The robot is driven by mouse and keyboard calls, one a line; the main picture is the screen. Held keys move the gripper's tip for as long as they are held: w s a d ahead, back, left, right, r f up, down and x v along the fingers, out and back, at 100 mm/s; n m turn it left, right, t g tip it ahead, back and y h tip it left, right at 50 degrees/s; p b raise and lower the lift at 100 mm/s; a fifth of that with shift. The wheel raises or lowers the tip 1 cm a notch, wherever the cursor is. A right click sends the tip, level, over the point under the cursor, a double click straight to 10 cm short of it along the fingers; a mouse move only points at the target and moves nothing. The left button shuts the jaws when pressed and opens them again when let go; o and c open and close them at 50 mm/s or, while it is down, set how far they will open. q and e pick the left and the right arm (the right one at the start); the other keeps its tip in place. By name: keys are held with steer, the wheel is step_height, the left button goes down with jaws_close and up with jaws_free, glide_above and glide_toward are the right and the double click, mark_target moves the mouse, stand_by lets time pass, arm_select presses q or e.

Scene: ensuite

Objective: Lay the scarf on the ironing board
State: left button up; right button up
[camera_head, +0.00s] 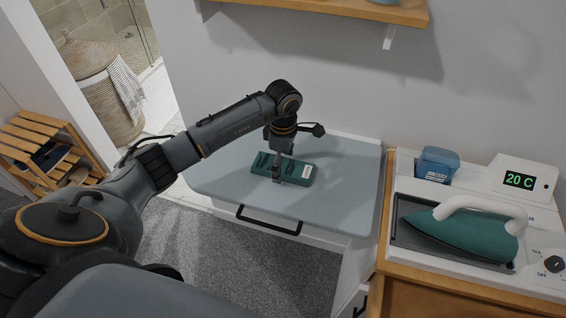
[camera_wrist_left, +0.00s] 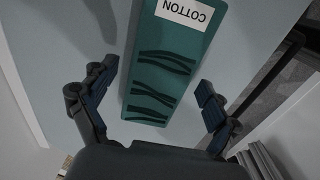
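The scarf (camera_head: 297,170) is a dark green folded piece lying flat on the pale grey ironing board (camera_head: 345,185), near its middle. In the left wrist view the scarf (camera_wrist_left: 165,62) shows dark wavy bands and a white label reading COTTON. My left gripper (camera_head: 279,171) points down over the scarf in the head view. In the left wrist view its fingers (camera_wrist_left: 155,97) are spread wide, one on each side of the scarf, with a gap to it. The gripper covers part of the scarf in the head view. My right gripper is not in view.
A green iron (camera_head: 465,235) sits on a white station with a display reading 20 C (camera_head: 520,180), right of the board. A blue container (camera_head: 437,164) stands behind it. A wooden shelf (camera_head: 350,10) hangs above. A wicker basket (camera_head: 108,95) and slatted rack (camera_head: 42,148) stand left.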

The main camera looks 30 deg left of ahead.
mark_target(283, 166)
arm_select(q)
steer(key=shift+r, duration=0.3)
steer(key=shift+w+r, duration=0.1)
steer(key=shift+r, duration=0.25)
step_height(283, 166, up, 11)
steer(key=b, duration=0.3)
